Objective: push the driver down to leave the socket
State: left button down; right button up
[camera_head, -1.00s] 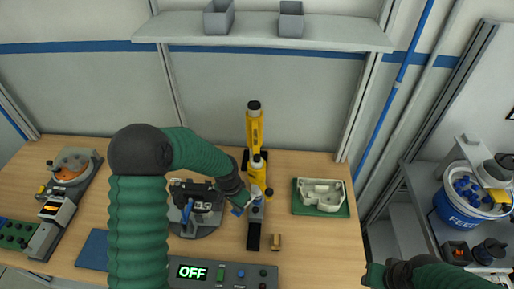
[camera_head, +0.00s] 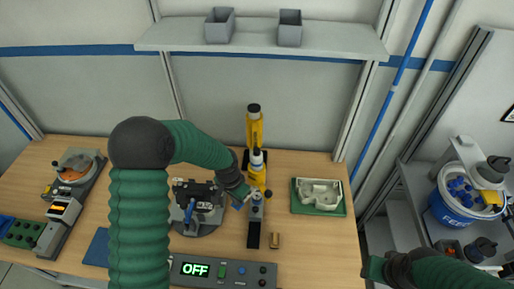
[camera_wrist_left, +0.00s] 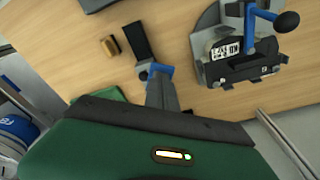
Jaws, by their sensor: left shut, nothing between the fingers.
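The yellow driver (camera_head: 257,178) stands upright at its yellow-and-black stand, near the middle of the table. A pale collar with a dark top shows at its upper end. A long black base (camera_head: 254,235) reaches forward below it. My left gripper (camera_head: 247,202) is shut and empty, close to the driver's lower end on its left side. I cannot tell whether it touches. In the left wrist view the grey fingers with a blue tip (camera_wrist_left: 157,72) lie close to the black base (camera_wrist_left: 137,42); the driver's yellow body is not visible there. My right gripper (camera_head: 374,270) is at the lower right, its fingers unclear.
A clamp fixture with a blue lever (camera_head: 196,212) stands left of the driver. A small brass block (camera_head: 275,240) lies right of the base. A green tray (camera_head: 319,210) holds a pale part. A control box (camera_head: 222,272) showing OFF is in front.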

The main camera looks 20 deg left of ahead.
pick_arm(q)
jog(key=shift+r+p, duration=1.6)
jog(key=shift+r, duration=0.6)
jog(key=shift+w+f, duration=0.1)
